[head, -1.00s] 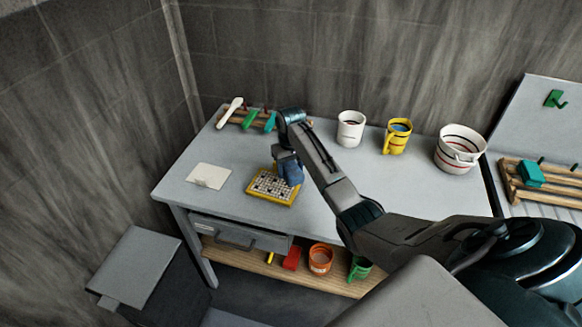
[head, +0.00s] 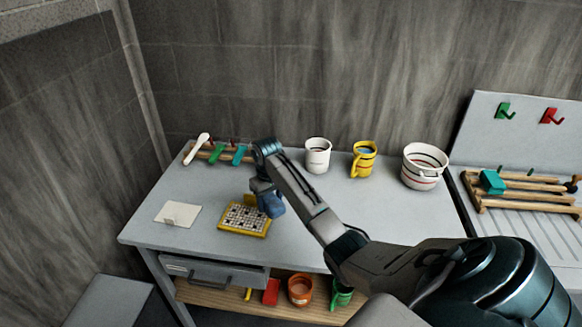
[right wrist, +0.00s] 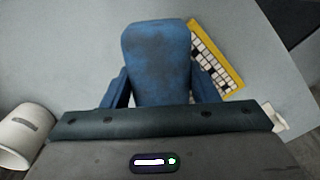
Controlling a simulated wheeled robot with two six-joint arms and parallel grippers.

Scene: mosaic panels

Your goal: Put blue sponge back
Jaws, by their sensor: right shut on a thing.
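The blue sponge (right wrist: 160,62) is between the fingers of my right gripper (right wrist: 162,88) in the right wrist view, and the gripper is shut on it. In the head view the blue sponge (head: 271,204) shows at the end of my right arm, just at the right edge of the yellow-framed mosaic panel (head: 233,229). The panel also shows beside the sponge in the right wrist view (right wrist: 231,76). I cannot tell whether the sponge touches the table or the panel. At the right, a wooden rack (head: 527,203) holds a teal block (head: 492,181). My left gripper is out of view.
On the table (head: 330,247) stand a white mug (head: 317,156), a yellow mug (head: 363,160) and a striped bucket (head: 423,168). A tool rack (head: 208,154) is at the back left, a white card (head: 178,214) at the left. A lower shelf (head: 215,300) holds pots.

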